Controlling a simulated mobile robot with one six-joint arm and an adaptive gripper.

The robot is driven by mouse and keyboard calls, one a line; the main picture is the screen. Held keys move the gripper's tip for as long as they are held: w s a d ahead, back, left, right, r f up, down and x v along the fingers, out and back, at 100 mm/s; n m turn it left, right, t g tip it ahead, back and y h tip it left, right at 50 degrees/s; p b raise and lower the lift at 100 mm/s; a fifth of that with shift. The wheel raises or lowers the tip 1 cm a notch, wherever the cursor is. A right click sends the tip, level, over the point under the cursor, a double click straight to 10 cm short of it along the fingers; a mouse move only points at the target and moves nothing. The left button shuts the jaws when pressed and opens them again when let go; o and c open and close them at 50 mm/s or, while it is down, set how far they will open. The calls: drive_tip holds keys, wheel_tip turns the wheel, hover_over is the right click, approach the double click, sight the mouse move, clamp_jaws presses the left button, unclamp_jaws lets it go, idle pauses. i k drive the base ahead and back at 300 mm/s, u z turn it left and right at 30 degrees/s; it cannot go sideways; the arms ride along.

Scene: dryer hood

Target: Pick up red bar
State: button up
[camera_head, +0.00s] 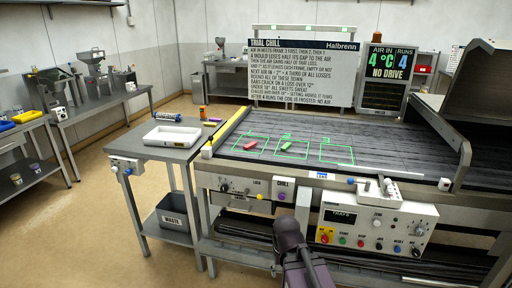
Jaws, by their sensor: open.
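The red bar (250,145) is a small pinkish-red block. It lies on the dark slatted bed (400,176) of the machine, inside the left one of three green outlined frames. A small green bar (286,146) lies in the middle frame, to its right. The right frame (345,150) looks empty. A dark part of my own arm rises from the bottom edge, in front of the machine's front panel and well short of the red bar. My gripper's fingers do not show.
A side table with a white tray (172,137) stands left of the machine, a grey waste bin (172,213) below it. A yellow rail (228,128) edges the bed's left side. A dark hood (468,75) stands at right. A control box (375,222) juts out in front.

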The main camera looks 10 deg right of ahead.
sight(253, 143)
drive_tip(key=u, duration=0.05)
drive_tip(key=i, duration=1)
drive_tip(key=z, duration=0.05)
